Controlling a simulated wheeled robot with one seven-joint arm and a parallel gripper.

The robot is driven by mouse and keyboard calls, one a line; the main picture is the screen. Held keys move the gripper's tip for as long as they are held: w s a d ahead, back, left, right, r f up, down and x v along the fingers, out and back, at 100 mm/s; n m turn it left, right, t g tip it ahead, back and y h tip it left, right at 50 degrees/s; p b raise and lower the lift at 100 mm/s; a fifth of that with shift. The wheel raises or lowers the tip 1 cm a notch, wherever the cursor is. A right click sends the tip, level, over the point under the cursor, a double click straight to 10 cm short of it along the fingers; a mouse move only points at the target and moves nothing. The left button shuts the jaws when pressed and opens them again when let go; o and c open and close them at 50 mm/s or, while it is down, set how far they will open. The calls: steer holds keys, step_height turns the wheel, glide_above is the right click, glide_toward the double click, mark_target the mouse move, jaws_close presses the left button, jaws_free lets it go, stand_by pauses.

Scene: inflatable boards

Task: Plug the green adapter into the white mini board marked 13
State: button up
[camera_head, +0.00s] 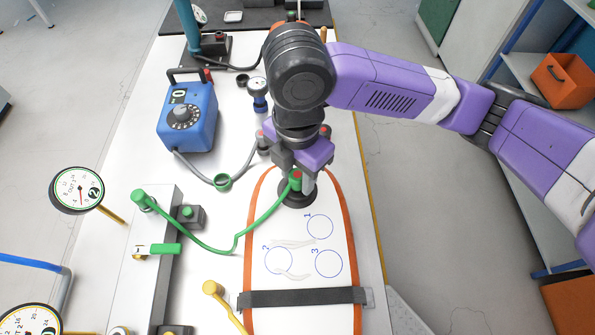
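A green adapter (294,183) on the end of a green hose (240,235) is at my gripper (297,178). My gripper points down and appears shut on the adapter; its fingers partly hide it. The adapter is over the black round valve (297,197) near the far end of a white board with an orange rim (350,245). I cannot tell whether the adapter is seated in the valve or just above it. Circles marked 1, 2 and 3 show on the board; no 13 is readable.
A black strap (300,297) crosses the board. A blue pump box (187,115) with a dial stands at the left. A grey rail (150,255) holds the hose's other end (140,197) and a green lever (158,249). A yellow hose end (212,289) is near the front. Gauges (77,190) stand at far left.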

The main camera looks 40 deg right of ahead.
mark_target(297, 174)
steer(key=shift+o, duration=0.9)
steer(key=shift+r, duration=3.95)
